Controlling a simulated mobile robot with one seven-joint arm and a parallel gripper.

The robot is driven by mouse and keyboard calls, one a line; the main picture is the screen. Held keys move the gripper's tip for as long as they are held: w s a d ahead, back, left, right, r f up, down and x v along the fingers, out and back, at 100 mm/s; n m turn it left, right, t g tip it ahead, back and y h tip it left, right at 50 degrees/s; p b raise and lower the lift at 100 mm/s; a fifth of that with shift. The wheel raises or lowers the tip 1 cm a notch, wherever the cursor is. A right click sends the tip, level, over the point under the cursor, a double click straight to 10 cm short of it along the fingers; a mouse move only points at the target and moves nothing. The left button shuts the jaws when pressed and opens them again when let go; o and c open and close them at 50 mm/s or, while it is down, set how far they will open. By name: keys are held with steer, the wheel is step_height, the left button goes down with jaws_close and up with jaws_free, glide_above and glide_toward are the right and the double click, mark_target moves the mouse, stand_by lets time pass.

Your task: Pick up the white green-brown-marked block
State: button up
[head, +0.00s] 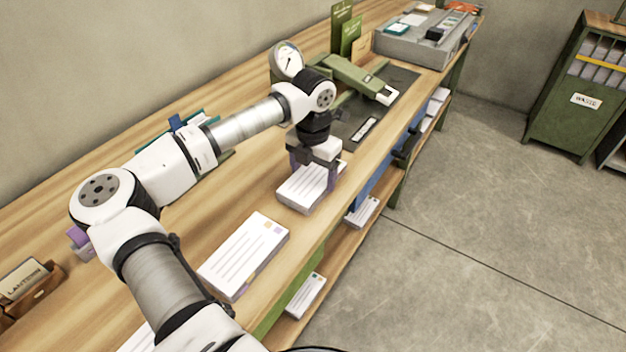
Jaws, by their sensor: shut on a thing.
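A white block (298,195) with dark lines on its top lies under my gripper (315,176), near the front edge of the wooden counter. My gripper points down with its purple-grey fingers on either side of the block and is shut on it. The fingers and wrist cover the block's far part, so any green-brown mark there is hard to make out. I cannot tell whether the block touches the counter or is just above it.
Another white lined block (245,255) with small orange and purple marks lies nearer on the counter (225,190). A green press-like device (352,75) and dark mat (398,80) are beyond my gripper. A grey tray (400,48) stands at the far end. More blocks are on the shelf below.

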mark_target(312, 176)
steer(key=shift+c, duration=1.2)
steer(key=shift+r, duration=0.2)
step_height(312, 176, up, 20)
steer(key=b, duration=0.2)
steer(key=shift+f, duration=0.15)
steer(key=shift+a, duration=0.1)
